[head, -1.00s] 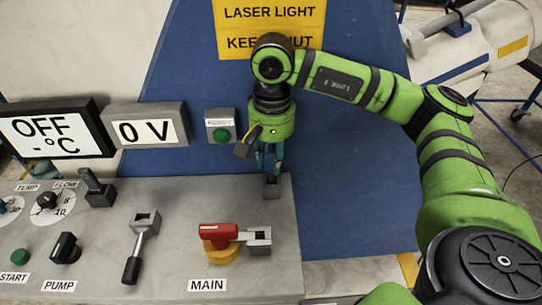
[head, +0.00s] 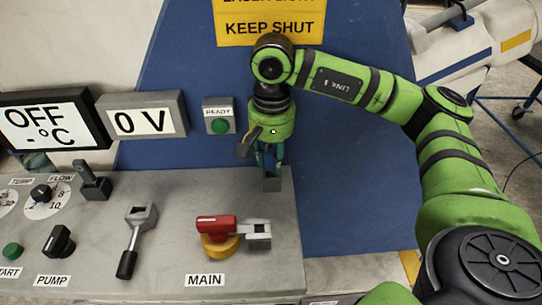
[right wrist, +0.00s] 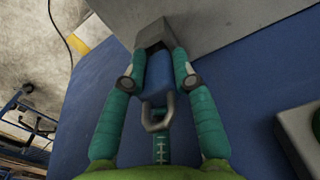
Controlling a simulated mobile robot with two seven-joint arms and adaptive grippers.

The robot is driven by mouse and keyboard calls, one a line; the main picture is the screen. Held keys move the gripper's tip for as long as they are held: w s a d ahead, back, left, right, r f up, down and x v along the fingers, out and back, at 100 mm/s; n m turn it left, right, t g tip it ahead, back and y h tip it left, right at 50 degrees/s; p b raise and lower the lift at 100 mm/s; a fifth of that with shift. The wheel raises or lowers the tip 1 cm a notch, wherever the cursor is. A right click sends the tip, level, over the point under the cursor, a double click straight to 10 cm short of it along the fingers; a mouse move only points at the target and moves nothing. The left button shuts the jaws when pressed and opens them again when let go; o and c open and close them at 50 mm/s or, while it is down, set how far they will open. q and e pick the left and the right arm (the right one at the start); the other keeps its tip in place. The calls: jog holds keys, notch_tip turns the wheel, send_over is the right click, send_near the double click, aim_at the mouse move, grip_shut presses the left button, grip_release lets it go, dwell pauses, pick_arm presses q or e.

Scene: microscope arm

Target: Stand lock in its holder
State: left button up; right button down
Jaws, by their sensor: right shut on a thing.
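My right gripper (head: 269,170) is shut on a blue lock (right wrist: 158,76), its fingers on either side of the body. The lock's metal shackle (right wrist: 158,115) faces the wrist camera, so the lock hangs body down. The grey holder (head: 272,185) is a small square block at the panel's back right corner; it also shows in the right wrist view (right wrist: 153,35). The lock's lower end meets the holder's top in the picture. How deep it sits in the holder is hidden by the fingers. My left gripper is out of view.
The grey panel (head: 175,215) carries a red main switch (head: 216,225) with a grey hasp, a lever (head: 133,240), knobs and a green start button. A ready button box (head: 219,117) and displays stand behind. The blue backing (head: 350,190) to the right is clear.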

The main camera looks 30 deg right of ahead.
jog(key=shift+f+b, duration=0.6)
jog(key=shift+f, duration=0.1)
jog(key=c, duration=0.9)
grip_release()
jog(key=shift+r, duration=0.1)
notch_tip(320, 180, up, 12)
jog(key=shift+f, duration=0.1)
